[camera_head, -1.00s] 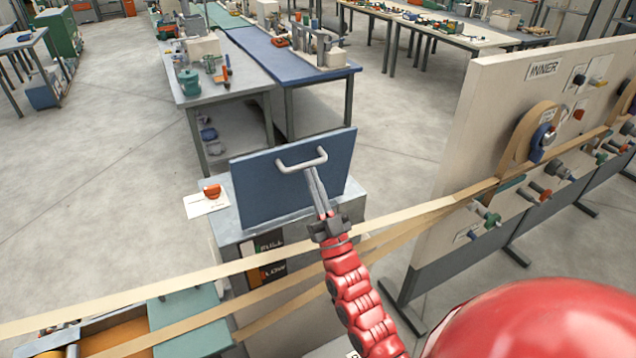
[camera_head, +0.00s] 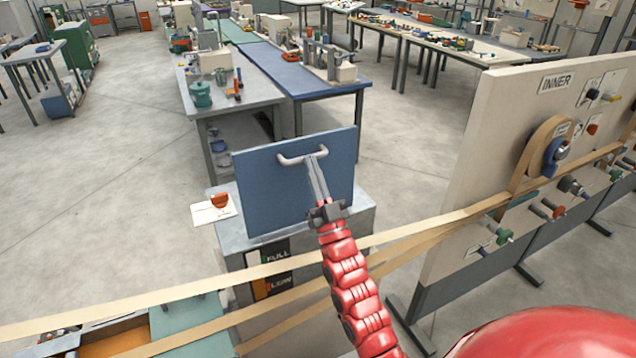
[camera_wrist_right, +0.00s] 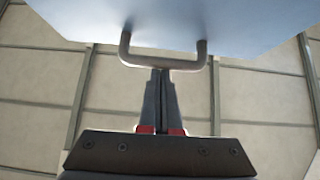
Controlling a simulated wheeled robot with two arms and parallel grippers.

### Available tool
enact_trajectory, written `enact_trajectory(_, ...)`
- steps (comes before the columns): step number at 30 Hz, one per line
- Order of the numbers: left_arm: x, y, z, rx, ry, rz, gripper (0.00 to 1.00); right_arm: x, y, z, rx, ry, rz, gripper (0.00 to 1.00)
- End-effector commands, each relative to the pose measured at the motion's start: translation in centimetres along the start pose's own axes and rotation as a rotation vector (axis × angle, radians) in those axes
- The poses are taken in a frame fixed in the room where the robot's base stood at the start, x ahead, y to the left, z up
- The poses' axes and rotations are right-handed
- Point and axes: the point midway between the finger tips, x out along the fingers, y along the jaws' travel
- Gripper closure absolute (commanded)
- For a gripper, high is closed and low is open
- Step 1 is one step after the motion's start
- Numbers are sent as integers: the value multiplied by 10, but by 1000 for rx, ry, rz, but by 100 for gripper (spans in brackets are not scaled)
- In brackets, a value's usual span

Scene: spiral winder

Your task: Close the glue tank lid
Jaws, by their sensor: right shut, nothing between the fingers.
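The blue glue tank lid (camera_head: 290,190) stands raised, nearly upright, on the grey glue tank (camera_head: 362,216). Its light handle (camera_head: 303,157) is near the lid's top edge. My right gripper (camera_head: 317,168) is shut and empty, its fingertips at the handle's bar. In the right wrist view the lid's pale face (camera_wrist_right: 200,20) fills the top, and the shut fingers (camera_wrist_right: 160,80) point at the middle of the handle (camera_wrist_right: 165,62). I cannot tell whether they touch it. My left gripper is not in view.
Tan paper strips (camera_head: 400,228) stretch across in front of the tank to the INNER panel (camera_head: 490,140) at the right. An orange-red object (camera_head: 220,200) lies on a white card beside the lid. Workbenches (camera_head: 240,90) stand behind, with open floor at left.

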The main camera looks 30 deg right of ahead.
Motion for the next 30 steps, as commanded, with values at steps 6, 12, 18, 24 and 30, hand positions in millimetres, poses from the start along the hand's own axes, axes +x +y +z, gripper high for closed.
enact_trajectory(6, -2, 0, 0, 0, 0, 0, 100, 17, 1, 5, -1, -113, 0, 100)
enact_trajectory(12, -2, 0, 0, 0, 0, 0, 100, 36, 0, 15, -2, -300, -2, 100)
enact_trajectory(18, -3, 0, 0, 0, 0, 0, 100, 55, -1, 31, -6, -515, -5, 100)
enact_trajectory(24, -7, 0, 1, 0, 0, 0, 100, 70, -2, 51, -6, -643, -7, 100)
enact_trajectory(30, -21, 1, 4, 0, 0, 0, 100, 88, -3, 78, -6, -783, -10, 100)
